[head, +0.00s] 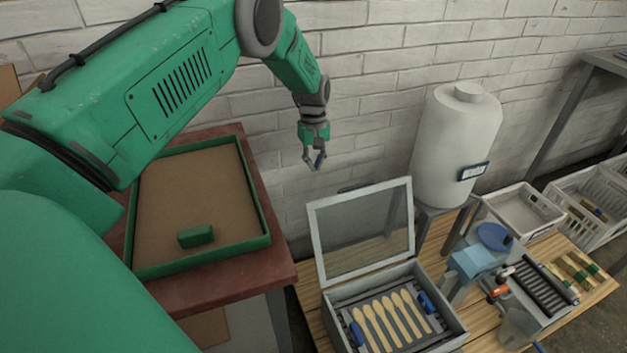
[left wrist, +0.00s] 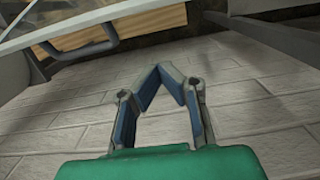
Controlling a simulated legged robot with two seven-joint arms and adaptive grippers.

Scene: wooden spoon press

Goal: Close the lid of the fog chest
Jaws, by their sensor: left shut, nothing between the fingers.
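The fog chest (head: 452,333) is a grey box on the wooden bench. Its lid (head: 362,232), a clear pane in a pale frame, stands raised at the back edge, so the chest is open. Several wooden spoons (head: 392,318) lie in a row inside it, between blue parts. My left gripper (head: 316,163) is shut and empty, in the air above and behind the lid, near the brick wall, apart from the chest. In the left wrist view its fingertips (left wrist: 172,72) meet in front of the bricks. My right gripper is not in view.
A white tank (head: 455,140) stands right of the lid. A red-brown table with a green-rimmed tray (head: 262,205) is at left. Pressing equipment (head: 540,285) and white crates (head: 523,209) lie to the right. The wall (head: 365,100) is close behind the gripper.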

